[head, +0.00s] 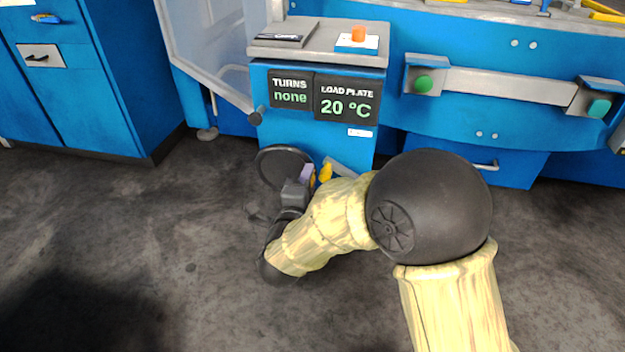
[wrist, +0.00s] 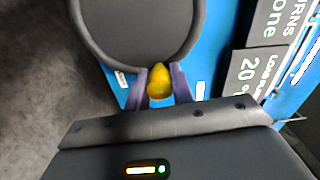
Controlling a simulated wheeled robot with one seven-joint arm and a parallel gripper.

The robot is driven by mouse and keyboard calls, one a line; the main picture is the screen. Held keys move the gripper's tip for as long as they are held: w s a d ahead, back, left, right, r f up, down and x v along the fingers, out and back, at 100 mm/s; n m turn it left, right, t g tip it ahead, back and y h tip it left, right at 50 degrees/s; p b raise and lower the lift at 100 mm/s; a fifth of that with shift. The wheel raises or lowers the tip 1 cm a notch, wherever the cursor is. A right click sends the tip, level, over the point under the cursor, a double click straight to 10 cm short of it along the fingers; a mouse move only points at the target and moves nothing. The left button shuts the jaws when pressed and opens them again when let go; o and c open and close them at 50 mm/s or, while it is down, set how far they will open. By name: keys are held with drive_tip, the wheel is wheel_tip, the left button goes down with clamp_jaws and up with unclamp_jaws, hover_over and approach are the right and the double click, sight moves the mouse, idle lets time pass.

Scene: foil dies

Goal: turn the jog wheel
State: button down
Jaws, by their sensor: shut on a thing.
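The jog wheel (head: 277,167) is a dark round wheel on the front of the blue machine cabinet, low down, partly hidden by my gripper and arm in the head view. In the wrist view the wheel's dark rim (wrist: 183,62) fills the top. A yellow knob (wrist: 159,82) sits at the wheel's lower edge. My gripper (wrist: 159,88) has its two purple-grey fingers on either side of the knob, shut on it. The gripper also shows in the head view (head: 310,179).
A display (head: 324,97) above the wheel reads "TURNS none" and "LOAD PLATE 20 °C". An orange button (head: 358,34) stands on the cabinet top. A grey bar with green buttons (head: 424,84) is at right. A blue drawer cabinet (head: 70,75) stands at left. The floor around is clear.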

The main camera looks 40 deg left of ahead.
drive_tip(key=shift+f, duration=0.1)
drive_tip(key=c, duration=1.2)
unclamp_jaws()
drive_tip(key=p+v, duration=0.2)
drive_tip(key=v, duration=1.5)
drive_tip(key=shift+s+p, duration=0.3)
drive_tip(key=shift+p, duration=0.1)
drive_tip(key=shift+w, duration=0.1)
